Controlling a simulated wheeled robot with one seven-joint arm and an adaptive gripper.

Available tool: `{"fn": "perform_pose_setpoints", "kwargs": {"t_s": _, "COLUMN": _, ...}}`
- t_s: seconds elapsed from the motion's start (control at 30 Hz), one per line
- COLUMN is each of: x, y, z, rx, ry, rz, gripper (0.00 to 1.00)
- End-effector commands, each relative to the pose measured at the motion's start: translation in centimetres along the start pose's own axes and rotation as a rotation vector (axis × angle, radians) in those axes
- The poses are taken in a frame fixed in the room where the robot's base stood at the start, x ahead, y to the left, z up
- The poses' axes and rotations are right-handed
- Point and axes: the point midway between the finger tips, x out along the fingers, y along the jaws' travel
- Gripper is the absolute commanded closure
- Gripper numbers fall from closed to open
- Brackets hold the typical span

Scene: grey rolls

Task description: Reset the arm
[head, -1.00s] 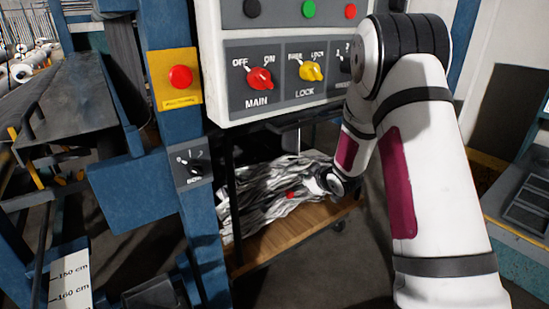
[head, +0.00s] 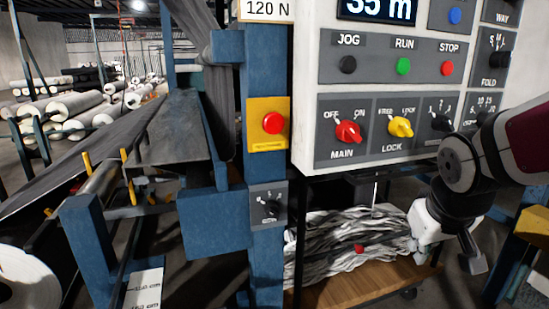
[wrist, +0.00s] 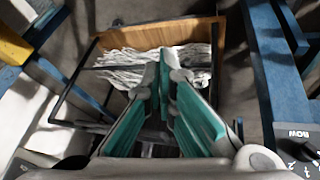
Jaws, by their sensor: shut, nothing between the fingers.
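My arm (head: 462,165) enters the head view from the right edge, in front of the lower right corner of the control panel. It bends down to a white and black wrist part (head: 430,225) beside the cart. The fingers cannot be made out clearly in the head view. In the wrist view my gripper (wrist: 165,58) has two teal-padded fingers whose tips meet, with nothing between them. They appear over the cart with grey-white strips (wrist: 120,72); the gap to the strips cannot be told.
The white control panel (head: 312,85) has a red MAIN knob (head: 348,132) and a yellow LOCK knob (head: 401,127), close to my arm. A red button (head: 273,123) sits on the blue post (head: 262,70). The cart's wooden shelf (head: 350,290) holds the strips. Grey rolls (head: 65,105) lie far left.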

Motion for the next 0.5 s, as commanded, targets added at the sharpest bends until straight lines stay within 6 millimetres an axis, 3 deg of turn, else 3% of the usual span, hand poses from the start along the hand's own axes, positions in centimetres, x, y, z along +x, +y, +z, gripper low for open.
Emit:
{"fn": "perform_pose_setpoints", "kwargs": {"t_s": 0.03, "x": -1.9, "y": -0.8, "z": 1.8, "rx": 0.015, "ry": -0.024, "rz": -0.014, "gripper": 1.0}}
{"fn": "perform_pose_setpoints", "kwargs": {"t_s": 0.2, "x": -6.4, "y": -3.3, "z": 8.5, "rx": 0.062, "ry": -0.138, "rz": -0.068, "gripper": 1.0}}
{"fn": "perform_pose_setpoints", "kwargs": {"t_s": 0.5, "x": -10.9, "y": -6.6, "z": 16.9, "rx": 0.093, "ry": -0.278, "rz": -0.145, "gripper": 1.0}}
